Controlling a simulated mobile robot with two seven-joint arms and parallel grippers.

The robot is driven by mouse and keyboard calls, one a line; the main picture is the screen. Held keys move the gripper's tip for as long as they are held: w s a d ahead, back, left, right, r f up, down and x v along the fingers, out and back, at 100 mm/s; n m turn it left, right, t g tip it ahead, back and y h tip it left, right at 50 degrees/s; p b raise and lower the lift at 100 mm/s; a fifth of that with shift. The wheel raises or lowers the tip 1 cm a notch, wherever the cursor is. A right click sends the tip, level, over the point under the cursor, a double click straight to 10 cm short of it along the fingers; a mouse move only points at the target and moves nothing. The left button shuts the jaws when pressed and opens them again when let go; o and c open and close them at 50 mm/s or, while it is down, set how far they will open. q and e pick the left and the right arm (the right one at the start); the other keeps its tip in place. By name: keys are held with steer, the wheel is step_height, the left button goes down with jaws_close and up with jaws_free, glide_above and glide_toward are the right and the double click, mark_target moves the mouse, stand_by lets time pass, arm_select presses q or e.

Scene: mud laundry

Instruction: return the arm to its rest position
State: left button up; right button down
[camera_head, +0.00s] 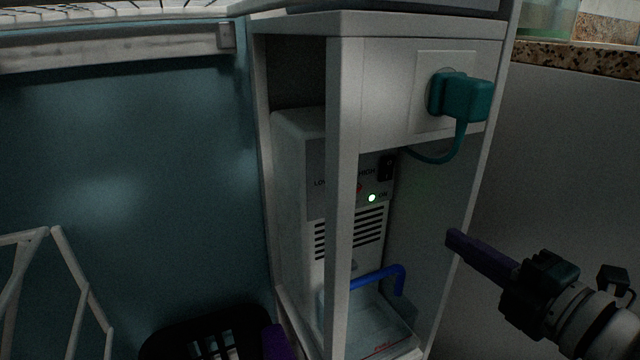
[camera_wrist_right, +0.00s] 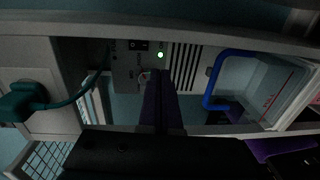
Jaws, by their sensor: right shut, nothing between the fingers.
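My right gripper (camera_head: 455,238) comes in from the lower right of the head view. Its purple fingers are closed together and hold nothing. The fingertips are just right of the white cabinet's open front, apart from the plug and its cord. In the right wrist view the closed fingers (camera_wrist_right: 158,82) point at the front of the white appliance (camera_wrist_right: 184,65), between its switch panel and vent slots.
The white appliance (camera_head: 296,160) stands inside the cabinet (camera_head: 342,190), with a lit green light (camera_head: 372,198) and blue tube (camera_head: 385,275). A teal plug (camera_head: 465,97) sits in the outlet above. A white wire rack (camera_head: 72,265) stands at left. The grey wall at right is bare.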

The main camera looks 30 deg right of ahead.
steer(key=shift+w, duration=0.15)
stand_by(0.3)
steer(key=s+a+f+m+g, duration=0.2)
steer(key=s+a+m+g, duration=0.1)
steer(key=a+m+g, duration=0.25)
steer(key=s+a+f+m+g, duration=0.2)
steer(key=s+a+m+g, duration=0.15)
steer(key=a+m, duration=0.2)
steer(key=s+a+r+m+g+y+p, duration=0.25)
steer(key=s+a+r+m+g, duration=0.2)
steer(key=s+a, duration=0.3)
step_height(320, 180, up, 75)
steer(key=d+p, duration=0.1)
steer(key=p, duration=7.3)
steer(key=shift+s+f+n, duration=0.15)
steer(key=shift+s+n, duration=0.05)
steer(key=shift+n, duration=0.15)
